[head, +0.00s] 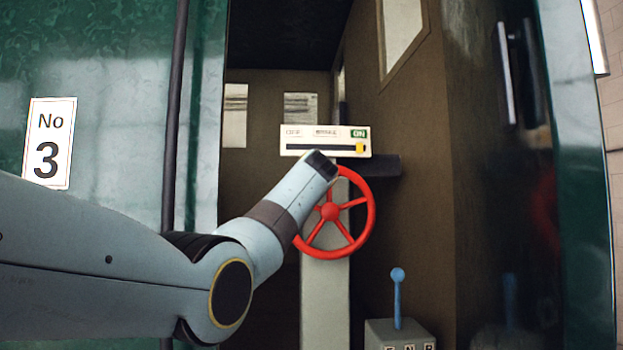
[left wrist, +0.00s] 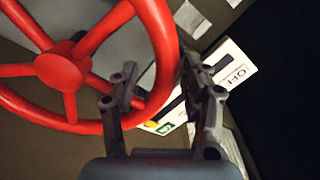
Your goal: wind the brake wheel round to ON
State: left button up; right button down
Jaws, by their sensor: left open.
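The red brake wheel (head: 331,211) stands upright in the cab on a pale grey column (head: 325,300). Above it the white indicator panel (head: 297,150) has a dark slot, with a green ON label at its right end. The yellow marker (head: 361,146) is at that right end, below ON. In the left wrist view the red rim (left wrist: 166,45) passes between the two fingers of my left gripper (left wrist: 158,72), which are open and straddle it. I cannot tell whether they touch it. In the head view my wrist hides the fingers and the wheel's upper left. My right gripper is out of view.
A blue-knobbed lever (head: 397,290) stands on a grey box (head: 400,332) at lower right. The green tram side (head: 110,90) with a No 3 plate (head: 49,143) is at left. A brown cab wall (head: 410,160) is right of the wheel. A dark ledge (head: 382,168) adjoins the panel.

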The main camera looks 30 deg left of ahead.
pick_arm(q)
jog(key=v, duration=0.9)
jog(key=shift+s+d, duration=0.3)
jog(key=shift+d, duration=0.05)
jog(key=shift+f, duration=0.2)
